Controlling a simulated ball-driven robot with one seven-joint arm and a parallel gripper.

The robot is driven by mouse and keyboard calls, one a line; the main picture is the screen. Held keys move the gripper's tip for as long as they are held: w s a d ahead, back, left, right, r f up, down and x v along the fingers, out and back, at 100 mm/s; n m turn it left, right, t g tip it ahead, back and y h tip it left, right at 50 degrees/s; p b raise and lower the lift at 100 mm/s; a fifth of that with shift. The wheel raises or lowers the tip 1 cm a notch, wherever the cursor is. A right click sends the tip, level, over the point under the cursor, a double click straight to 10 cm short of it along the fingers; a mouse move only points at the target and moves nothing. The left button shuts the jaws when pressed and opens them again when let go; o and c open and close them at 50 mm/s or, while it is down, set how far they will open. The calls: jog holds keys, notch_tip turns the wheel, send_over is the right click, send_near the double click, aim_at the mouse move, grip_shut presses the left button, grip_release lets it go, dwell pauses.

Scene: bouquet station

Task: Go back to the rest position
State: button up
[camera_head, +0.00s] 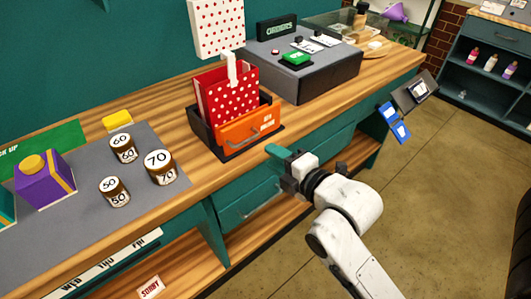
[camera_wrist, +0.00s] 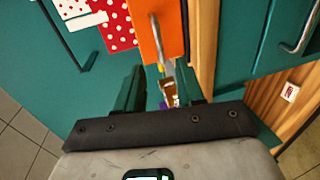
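My gripper (camera_head: 280,153) hangs in front of the counter, near its front edge, just right of and in front of the orange-fronted box (camera_head: 238,128). In the wrist view its two teal fingers (camera_wrist: 158,92) stand apart, with a gap and no held thing visible between them. The orange front also shows in the wrist view (camera_wrist: 156,28), beyond the fingers, with its metal handle (camera_wrist: 157,42) in line with the gap. I cannot tell from these views whether the fingers touch anything. A red polka-dot bag (camera_head: 228,95) stands in the black-sided box.
The wooden counter (camera_head: 185,190) runs along the teal wall. Numbered jars (camera_head: 160,167) and a purple box (camera_head: 43,178) stand on a grey mat at left. A grey block (camera_head: 318,80) is behind right. Blue cards (camera_head: 394,122) hang at the counter's end.

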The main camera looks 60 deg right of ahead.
jog(key=shift+s+a+r, duration=0.15)
jog(key=shift+s, duration=0.3)
dwell(0.3)
jog(key=s+a+f+m+g+y, duration=0.1)
jog(key=s+a+f+m+g, duration=0.2)
jog(key=f, duration=0.4)
jog(key=s+a+f+m+g+y, duration=0.1)
jog(key=a+f+m+g+y, duration=0.15)
jog(key=f+m+g, duration=0.35)
jog(key=s+a+f+m+g, duration=0.5)
jog(key=s+f+m, duration=0.1)
jog(key=s, duration=0.3)
jog(key=shift+s+a+f, duration=0.25)
jog(key=shift+f, duration=0.65)
